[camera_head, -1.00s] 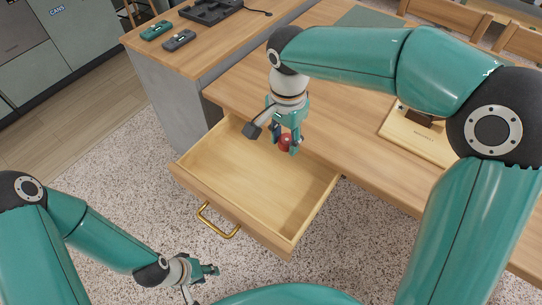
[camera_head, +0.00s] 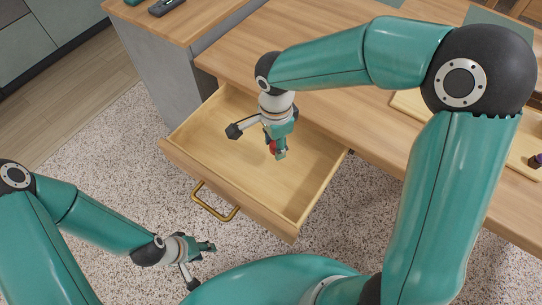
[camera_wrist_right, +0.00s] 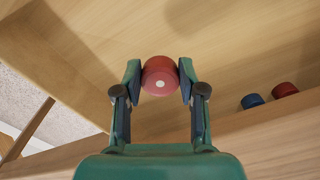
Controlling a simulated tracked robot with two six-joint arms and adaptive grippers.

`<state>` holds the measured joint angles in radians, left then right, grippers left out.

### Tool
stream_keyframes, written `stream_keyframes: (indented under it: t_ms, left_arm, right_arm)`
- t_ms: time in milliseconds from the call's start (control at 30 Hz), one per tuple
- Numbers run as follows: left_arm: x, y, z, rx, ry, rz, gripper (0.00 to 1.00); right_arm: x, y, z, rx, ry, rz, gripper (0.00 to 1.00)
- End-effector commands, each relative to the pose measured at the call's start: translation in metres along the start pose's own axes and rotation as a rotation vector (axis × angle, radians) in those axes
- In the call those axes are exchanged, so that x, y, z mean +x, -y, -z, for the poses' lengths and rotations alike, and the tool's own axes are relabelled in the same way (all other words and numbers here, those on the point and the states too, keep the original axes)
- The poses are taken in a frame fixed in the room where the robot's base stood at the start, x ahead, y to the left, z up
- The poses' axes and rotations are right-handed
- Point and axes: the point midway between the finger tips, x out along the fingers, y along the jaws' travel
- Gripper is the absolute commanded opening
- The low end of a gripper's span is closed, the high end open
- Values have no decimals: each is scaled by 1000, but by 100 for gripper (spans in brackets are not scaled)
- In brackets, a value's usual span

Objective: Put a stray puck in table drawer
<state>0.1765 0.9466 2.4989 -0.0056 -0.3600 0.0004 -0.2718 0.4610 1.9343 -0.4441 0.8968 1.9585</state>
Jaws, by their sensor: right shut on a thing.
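The table drawer (camera_head: 225,192) is pulled open, with its brass handle (camera_head: 214,202) at the front. My right gripper (camera_head: 275,148) is over the drawer, pointing down. It is shut on a red puck (camera_head: 272,147), mostly covered by the fingers in the head view. In the right wrist view the red puck (camera_wrist_right: 160,76) sits between both fingertips, a light dot on its face, with the drawer's pale wood behind it. My left gripper (camera_head: 198,264) is open and empty, low over the floor in front of the drawer.
In the right wrist view a blue puck (camera_wrist_right: 252,101) and another red puck (camera_wrist_right: 285,90) lie at the right, apparently in the drawer and partly hidden by a wooden edge. The wooden table (camera_head: 345,75) stands behind, with a board (camera_head: 411,103) on it.

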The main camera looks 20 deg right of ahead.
Motion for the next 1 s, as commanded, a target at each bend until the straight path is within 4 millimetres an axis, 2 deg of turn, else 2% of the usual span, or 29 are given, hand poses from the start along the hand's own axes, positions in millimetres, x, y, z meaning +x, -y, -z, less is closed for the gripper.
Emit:
stream_keyframes:
  t_ms: [233,467,867,900,1000]
  left_arm:
    - [4,1,0,0,0,0,40]
    - [8,3,0,0,0,0,40]
    - [11,4,0,0,0,0,40]
    - [11,4,0,0,0,0,40]
    - [10,4,0,0,0,0,40]
  right_arm:
    - [20,0,0,0,-1,-2,21]
    - [51,0,0,0,0,-2,21]
    - [57,0,0,1,0,0,21]
    - [56,0,0,1,0,1,43]
    - [55,0,0,1,0,0,60]
